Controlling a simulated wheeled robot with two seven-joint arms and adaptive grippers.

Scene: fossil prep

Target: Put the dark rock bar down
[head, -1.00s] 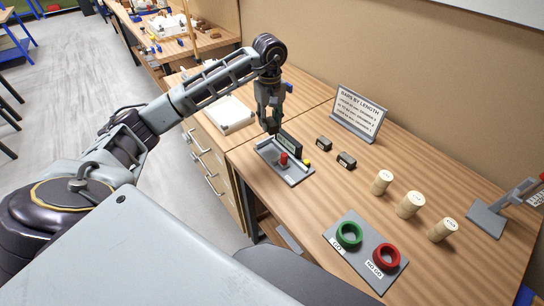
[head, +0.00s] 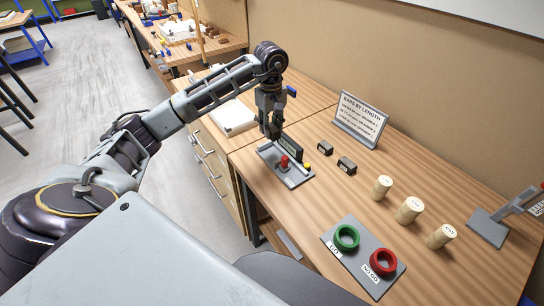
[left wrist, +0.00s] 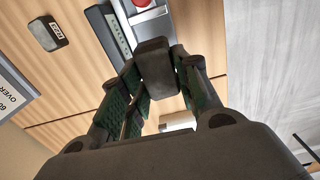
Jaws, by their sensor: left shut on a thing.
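My left gripper (head: 271,132) reaches down at the left, back end of a grey measuring device (head: 297,182) with a red knob and a dark upright panel. In the left wrist view, the gripper (left wrist: 152,85) has its green-padded fingers closed around a dark grey block, the dark rock bar (left wrist: 155,62). In the head view the held bar cannot be told apart from the dark fingers. The device (left wrist: 92,18) lies just beyond the fingers in the wrist view; whether the bar touches anything is unclear. My right gripper is not in view.
Two dark labelled bars (head: 325,148) (head: 346,165) lie right of the device, before a length sign (head: 361,118). Several pale cylinders (head: 409,211) and a plate with green and red rings (head: 346,237) stand nearer. A white tray (head: 233,117) is at left.

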